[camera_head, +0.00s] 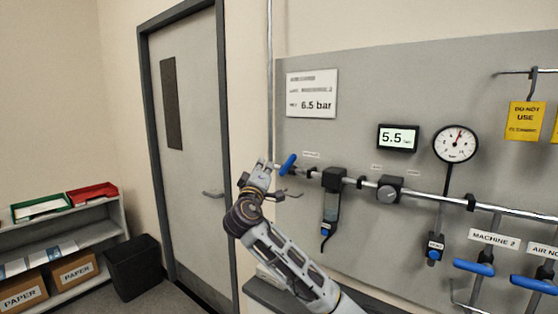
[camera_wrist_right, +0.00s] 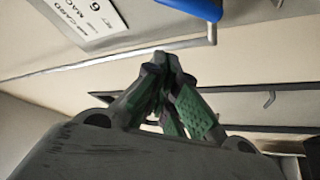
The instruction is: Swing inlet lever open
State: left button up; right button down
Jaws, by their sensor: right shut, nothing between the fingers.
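The inlet lever is a blue handle (camera_head: 288,165) at the left end of the horizontal pipe on the grey panel, and it slants from upper right to lower left. The blue lever (camera_wrist_right: 195,8) also shows at the top edge of the right wrist view, partly cut off. My right gripper (camera_head: 267,165) is just left of the lever in the head view. In the right wrist view its green-padded fingers (camera_wrist_right: 160,62) meet, with nothing between them. They appear apart from the lever; exact depth is unclear. My left gripper is not in view.
Along the pipe are a filter unit (camera_head: 331,205), a regulator (camera_head: 388,190) and a round gauge (camera_head: 455,144). A display (camera_head: 398,138) reads 5.5. Blue machine levers (camera_head: 474,267) and yellow tags (camera_head: 525,121) are at right. A door (camera_head: 190,140), shelf and bin (camera_head: 134,268) are left.

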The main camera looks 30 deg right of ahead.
aim_at(288, 165)
jog(key=shift+w+d, duration=0.1)
dwell(0.3)
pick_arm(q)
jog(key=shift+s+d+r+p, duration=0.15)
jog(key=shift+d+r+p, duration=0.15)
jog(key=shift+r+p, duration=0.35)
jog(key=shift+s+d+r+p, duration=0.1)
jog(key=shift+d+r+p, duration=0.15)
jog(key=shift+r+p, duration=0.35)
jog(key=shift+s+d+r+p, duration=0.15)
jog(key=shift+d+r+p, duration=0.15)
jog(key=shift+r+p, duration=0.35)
pick_arm(e)
jog(key=w+d, duration=0.4)
jog(key=d, duration=0.4)
jog(key=shift+r, duration=0.3)
jog(key=shift+w+d, duration=0.1)
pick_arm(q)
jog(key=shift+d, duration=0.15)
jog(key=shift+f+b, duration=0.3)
pick_arm(e)
jog(key=shift+f, duration=0.1)
